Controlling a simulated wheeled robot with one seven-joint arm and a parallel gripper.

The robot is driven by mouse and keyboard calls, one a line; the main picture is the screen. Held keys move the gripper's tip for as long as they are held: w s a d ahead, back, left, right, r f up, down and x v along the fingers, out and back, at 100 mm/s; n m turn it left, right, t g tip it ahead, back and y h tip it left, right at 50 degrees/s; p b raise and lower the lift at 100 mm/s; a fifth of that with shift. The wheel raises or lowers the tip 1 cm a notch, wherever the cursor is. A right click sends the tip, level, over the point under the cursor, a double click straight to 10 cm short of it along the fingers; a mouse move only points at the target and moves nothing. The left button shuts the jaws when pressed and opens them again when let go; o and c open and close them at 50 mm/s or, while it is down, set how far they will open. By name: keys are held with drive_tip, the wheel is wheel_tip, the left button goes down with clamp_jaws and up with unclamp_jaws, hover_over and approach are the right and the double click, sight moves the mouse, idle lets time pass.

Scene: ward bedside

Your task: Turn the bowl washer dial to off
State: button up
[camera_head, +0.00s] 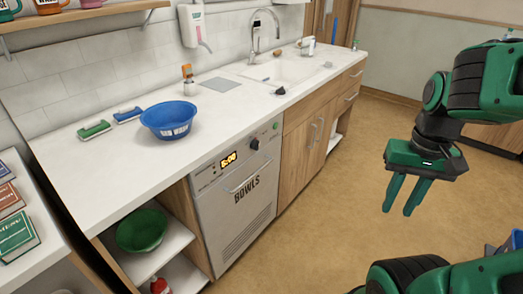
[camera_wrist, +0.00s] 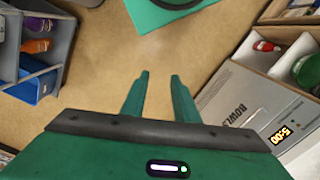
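The bowl washer (camera_head: 237,195) is a grey front panel marked BOWLS, set under the counter in the head view. Its black dial (camera_head: 254,144) sits at the upper right of the panel, right of a lit display (camera_head: 228,160); the dial's setting is too small to tell. The washer also shows at the right of the wrist view (camera_wrist: 232,112), with its display (camera_wrist: 281,133) lit. My gripper (camera_head: 402,212) hangs in the air over the floor, well to the right of the washer and apart from it. Its fingers (camera_wrist: 159,76) are spread apart with nothing between them.
A green bowl (camera_head: 142,229) sits on the open shelf left of the washer. A sink (camera_head: 275,72) lies farther right. Open floor (camera_head: 320,220) separates my gripper from the washer.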

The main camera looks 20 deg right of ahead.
drive_tip(key=m+t+y, duration=1)
drive_tip(key=m+t, duration=0.5)
drive_tip(key=m, duration=1.1)
approach(256, 145)
drive_tip(key=x, duration=0.6)
drive_tip(key=shift+w+f, duration=0.15)
drive_tip(key=shift+w, duration=0.3)
drive_tip(key=shift+d, duration=0.1)
